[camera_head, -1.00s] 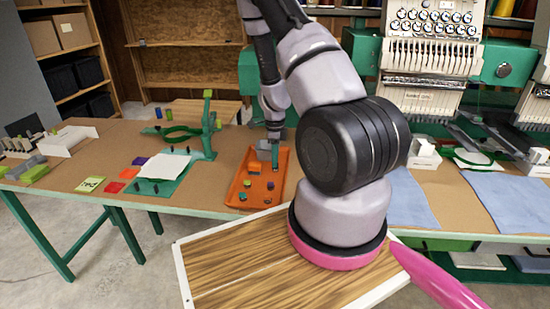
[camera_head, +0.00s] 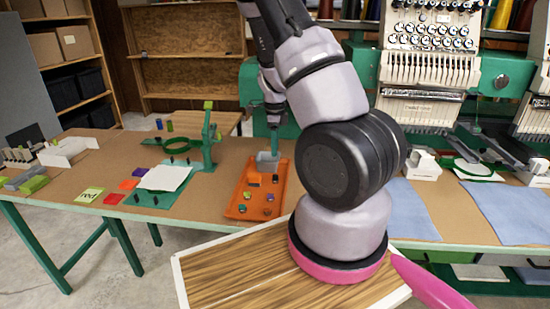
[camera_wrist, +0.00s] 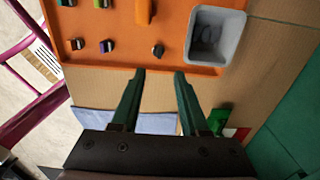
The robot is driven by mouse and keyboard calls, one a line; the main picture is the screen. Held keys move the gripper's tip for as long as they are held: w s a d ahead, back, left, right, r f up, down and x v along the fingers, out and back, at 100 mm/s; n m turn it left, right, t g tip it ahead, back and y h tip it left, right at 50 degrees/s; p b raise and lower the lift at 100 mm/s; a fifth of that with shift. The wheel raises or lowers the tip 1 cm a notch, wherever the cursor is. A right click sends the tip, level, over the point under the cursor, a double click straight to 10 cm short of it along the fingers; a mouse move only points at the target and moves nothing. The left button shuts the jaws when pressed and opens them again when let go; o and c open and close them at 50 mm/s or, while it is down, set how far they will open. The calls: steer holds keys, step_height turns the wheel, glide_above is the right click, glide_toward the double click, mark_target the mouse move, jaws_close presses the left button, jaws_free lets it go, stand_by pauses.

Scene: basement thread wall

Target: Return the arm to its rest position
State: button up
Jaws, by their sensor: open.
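My gripper (camera_head: 274,148) hangs at the far end of the orange tray (camera_head: 240,207), close to a small grey bin (camera_head: 266,164). In the wrist view, the two green fingers of my gripper (camera_wrist: 159,73) are spread apart with nothing between them. Their tips are near the edge of the orange tray (camera_wrist: 120,20). The grey bin (camera_wrist: 217,38) stands at the tray's corner, to the right of the fingers. My arm reaches out over the bench, bent at the elbow.
An orange block (camera_wrist: 144,10) and several small spools (camera_wrist: 106,46) lie in the tray. A green frame stand (camera_head: 207,140) rises left of the tray. Embroidery machines (camera_head: 425,65) stand at the right, with blue cloths (camera_head: 410,205) before them. Shelves (camera_head: 190,65) stand behind.

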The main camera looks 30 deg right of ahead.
steer(key=shift+r, duration=0.5)
steer(key=s+a+r+n+t+y, duration=0.1)
steer(key=s+a+r+n+t, duration=0.3)
steer(key=r, duration=0.7)
steer(key=s+a+r+n+g+y, duration=0.1)
steer(key=a+r+n+y, duration=0.1)
steer(key=a+r+n, duration=0.6)
steer(key=s+a+r+n+t+h, duration=0.1)
steer(key=s+r+n+t, duration=0.3)
steer(key=s+r+n, duration=0.4)
steer(key=s+r, duration=0.7)
steer(key=shift+a+n, duration=0.25)
steer(key=shift+n, duration=0.15)
